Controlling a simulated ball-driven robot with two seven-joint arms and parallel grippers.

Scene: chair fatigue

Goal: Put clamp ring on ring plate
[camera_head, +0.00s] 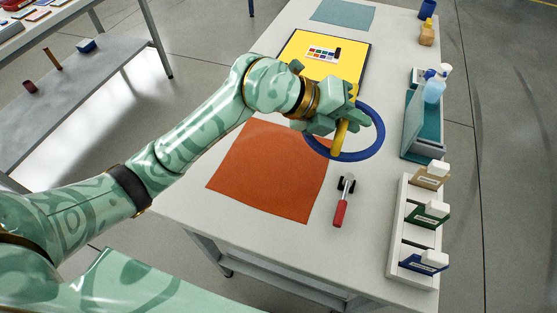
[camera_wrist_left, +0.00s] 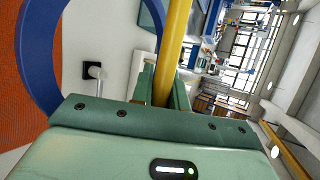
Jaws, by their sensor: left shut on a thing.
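My left gripper (camera_head: 338,121) is shut on the yellow bar (camera_head: 339,139) of a blue ring, which I take to be the clamp ring (camera_head: 379,138). In the left wrist view the yellow bar (camera_wrist_left: 172,50) stands between the jaws (camera_wrist_left: 162,90), and part of the blue ring (camera_wrist_left: 35,68) curves at the left. The ring is over the grey table near the orange mat's right corner; its height is unclear. The gripper and wrist hide part of it. I cannot clearly identify the ring plate. My right gripper is not in view.
An orange mat (camera_head: 265,172) lies left of a red-handled tool (camera_head: 341,205). A yellow board (camera_head: 299,55) with a colour card lies behind the gripper. A teal bin (camera_head: 412,127) and a white rack (camera_head: 394,230) line the right side of the table (camera_head: 300,240).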

